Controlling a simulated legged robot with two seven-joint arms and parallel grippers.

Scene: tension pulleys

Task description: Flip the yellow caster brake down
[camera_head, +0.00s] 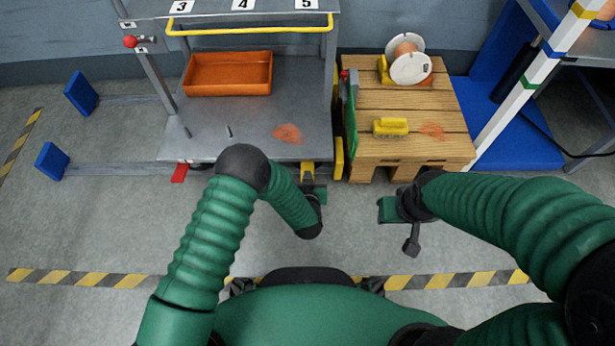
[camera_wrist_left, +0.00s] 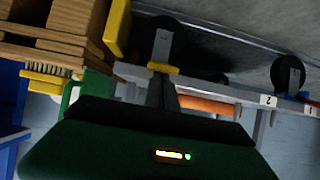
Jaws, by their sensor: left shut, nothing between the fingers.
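The yellow caster brake (camera_head: 307,169) sticks out under the front right corner of the grey cart (camera_head: 240,138). In the left wrist view the yellow brake (camera_wrist_left: 163,68) lies just beyond my gripper's tips, below a grey caster bracket (camera_wrist_left: 162,45). My left gripper (camera_head: 310,186) is at this corner, close to the brake. Its dark fingers (camera_wrist_left: 161,90) are shut and empty, pointing at the brake; I cannot tell whether they touch it. My right gripper (camera_head: 392,209) hangs over the floor in front of the pallet, and its jaw opening is unclear.
A red pedal (camera_head: 180,172) sits at the cart's front left. An orange tray (camera_head: 229,74) stands on the cart. To the right, a wooden pallet stack (camera_head: 385,140) holds a yellow brush (camera_head: 390,127) and a spool (camera_head: 410,67). The floor in front is clear.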

